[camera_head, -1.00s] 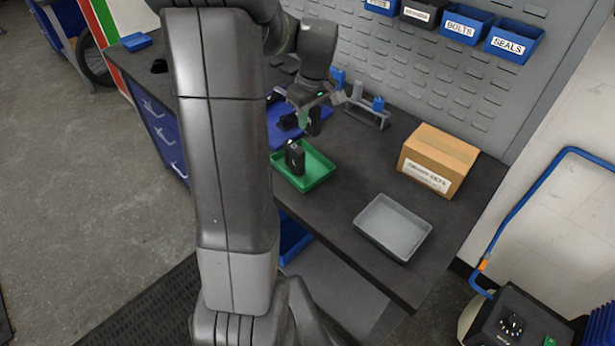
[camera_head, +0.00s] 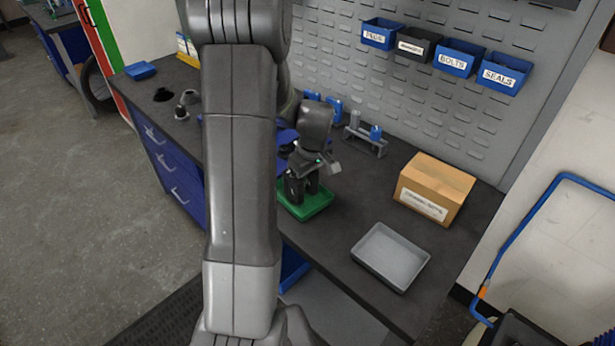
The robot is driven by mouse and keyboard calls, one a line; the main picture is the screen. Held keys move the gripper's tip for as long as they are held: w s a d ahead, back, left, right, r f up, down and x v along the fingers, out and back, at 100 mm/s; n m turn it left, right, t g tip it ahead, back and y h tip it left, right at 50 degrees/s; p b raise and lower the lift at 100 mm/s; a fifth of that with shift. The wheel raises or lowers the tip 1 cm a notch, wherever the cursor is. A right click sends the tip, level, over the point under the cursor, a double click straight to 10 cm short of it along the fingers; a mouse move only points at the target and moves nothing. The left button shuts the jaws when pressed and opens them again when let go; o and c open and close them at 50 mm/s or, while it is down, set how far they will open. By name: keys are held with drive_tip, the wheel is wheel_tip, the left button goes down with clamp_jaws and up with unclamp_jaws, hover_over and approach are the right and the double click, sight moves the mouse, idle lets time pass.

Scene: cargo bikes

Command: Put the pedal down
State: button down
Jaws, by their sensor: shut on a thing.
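My gripper (camera_head: 308,176) is low over the green tray (camera_head: 308,213) on the dark workbench. It is shut on a dark thing (camera_head: 313,184), which I take to be the pedal; it is small and partly hidden by the gripper. A black upright block (camera_head: 293,190) with a small pale mark stands in the tray, close beside the held thing on the left. I cannot tell whether the pedal touches the tray floor or the block.
A grey tray (camera_head: 391,257) is empty on the workbench (camera_head: 345,234). A cardboard box (camera_head: 434,190) stands right of the gripper, and a small rack (camera_head: 365,141) stands behind. Labelled bins (camera_head: 458,58) hang on the pegboard. My arm hides part of the bench.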

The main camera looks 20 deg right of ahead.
drive_tip(key=shift+f, duration=0.25)
drive_tip(key=c, duration=1.3)
unclamp_jaws()
drive_tip(key=shift+r, duration=0.1)
drive_tip(key=shift+r, duration=0.1)
drive_tip(key=r, duration=0.4)
drive_tip(key=s+r+b, duration=0.1)
drive_tip(key=r, duration=0.7)
drive_tip(key=shift+s+d, duration=0.25)
drive_tip(key=shift+s, duration=0.1)
drive_tip(key=shift+f, duration=0.1)
